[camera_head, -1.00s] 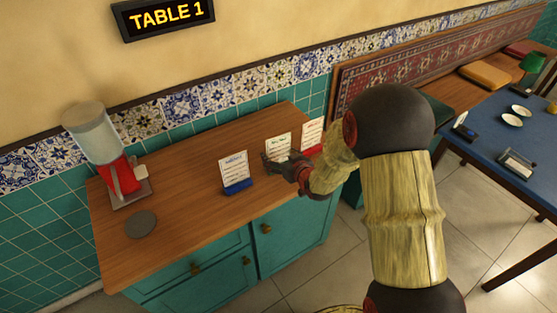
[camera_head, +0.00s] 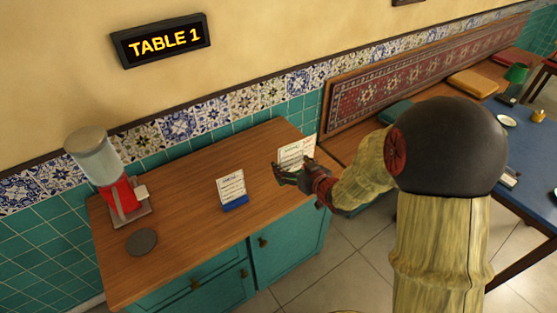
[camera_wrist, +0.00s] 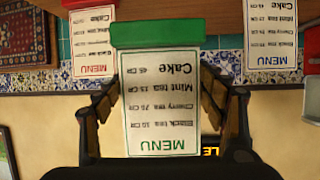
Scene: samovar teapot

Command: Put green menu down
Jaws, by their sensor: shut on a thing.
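The green menu (camera_wrist: 160,85) is a white card with green lettering and a green base (camera_wrist: 157,33). It appears upside down in the wrist view, between the fingers of my gripper (camera_wrist: 162,108), which is shut on it. In the head view my gripper (camera_head: 283,173) holds the green menu (camera_head: 289,156) over the right part of the wooden counter (camera_head: 180,195). My gripper hides its base there, so I cannot tell how far it is above the counter.
The blue menu (camera_head: 231,187) stands to the left on the counter. The red menu (camera_head: 309,147) is close behind on the right, partly hidden. A red dispenser (camera_head: 122,197) and a grey disc (camera_head: 142,242) are at the left. The counter between dispenser and blue menu is clear.

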